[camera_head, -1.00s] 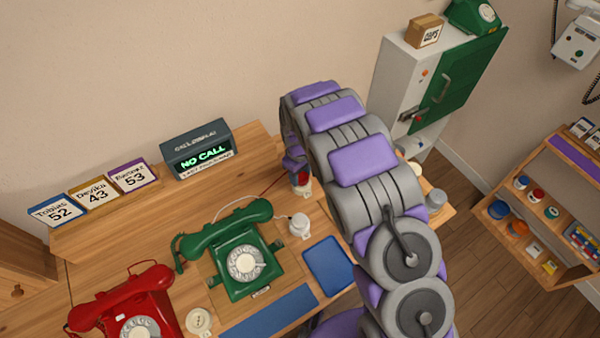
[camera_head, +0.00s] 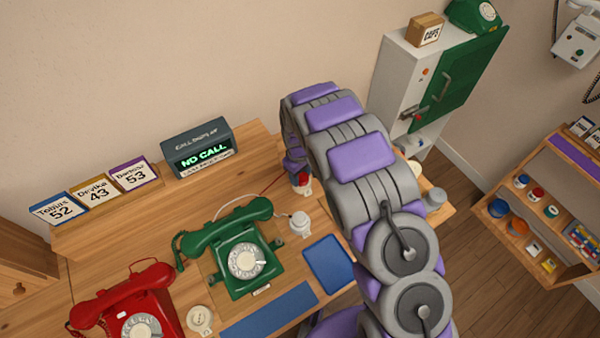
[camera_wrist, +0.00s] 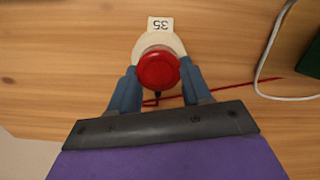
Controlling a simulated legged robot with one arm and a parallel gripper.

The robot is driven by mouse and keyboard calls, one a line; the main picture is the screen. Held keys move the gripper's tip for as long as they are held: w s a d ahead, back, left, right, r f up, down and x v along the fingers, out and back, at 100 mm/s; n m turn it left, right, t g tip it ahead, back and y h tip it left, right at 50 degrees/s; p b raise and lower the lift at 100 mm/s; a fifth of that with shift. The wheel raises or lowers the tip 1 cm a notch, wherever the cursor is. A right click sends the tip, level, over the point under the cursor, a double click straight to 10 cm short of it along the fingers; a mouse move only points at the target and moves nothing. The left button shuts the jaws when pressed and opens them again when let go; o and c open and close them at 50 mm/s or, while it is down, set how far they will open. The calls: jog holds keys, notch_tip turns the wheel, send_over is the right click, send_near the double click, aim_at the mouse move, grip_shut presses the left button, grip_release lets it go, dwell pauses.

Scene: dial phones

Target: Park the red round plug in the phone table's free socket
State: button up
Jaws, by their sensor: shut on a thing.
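The red round plug (camera_wrist: 158,70) is between the two blue fingers of my gripper (camera_wrist: 157,82) in the wrist view. It overlaps a round cream socket (camera_wrist: 147,42) with a white tag (camera_wrist: 160,24) reading 35 upside down. I cannot tell from above whether the plug is seated in it or just over it. A thin red cord (camera_wrist: 240,87) runs from the plug to the right. In the head view the plug (camera_head: 301,180) shows low at the table's back right, beside my arm; my fingers are mostly hidden there.
A green dial phone (camera_head: 240,255) and a red dial phone (camera_head: 135,310) stand on the wooden table. A white round fitting (camera_head: 299,222) and a blue pad (camera_head: 328,264) lie nearby. The call display (camera_head: 198,148) reads NO CALL. A white cable (camera_wrist: 268,60) lies right of the plug.

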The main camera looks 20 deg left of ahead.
jog(key=o, duration=1)
jog(key=shift+r, duration=0.1)
notch_tip(320, 180, up, 17)
jog(key=p, duration=0.2)
jog(key=shift+w+a+p, duration=0.25)
jog(key=shift+a+p, duration=0.1)
jog(key=shift+p, duration=0.05)
